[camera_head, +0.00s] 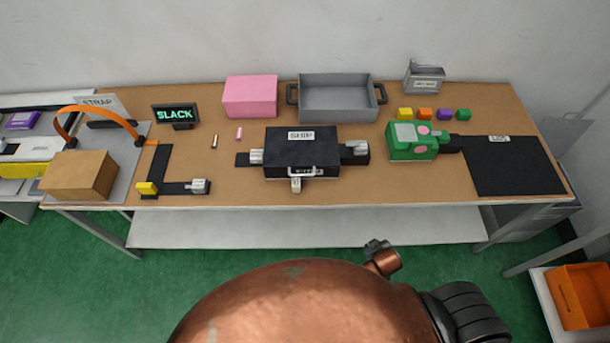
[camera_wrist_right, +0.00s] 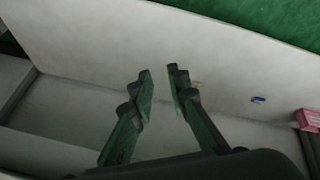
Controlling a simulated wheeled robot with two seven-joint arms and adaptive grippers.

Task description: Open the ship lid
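A black box (camera_head: 301,155) with a white label that seems to read "SHIP" sits at the middle of the table. Its top looks flat and closed. A pale handle (camera_head: 291,171) is on its front side, with a small light latch-like block (camera_head: 296,185) below it. Grey metal pieces sit at its left (camera_head: 256,157) and right (camera_head: 355,149) sides. My right gripper (camera_wrist_right: 161,72) shows in the right wrist view, its fingers apart with nothing between them, away from the box. My left gripper is not in view.
The table (camera_head: 240,190) also holds a pink block (camera_head: 250,96), a grey tray (camera_head: 337,98), a green device (camera_head: 410,141), a black mat (camera_head: 514,165), a "SLACK" sign (camera_head: 175,115) and a cardboard box (camera_head: 80,175). The table's front strip before the black box is clear.

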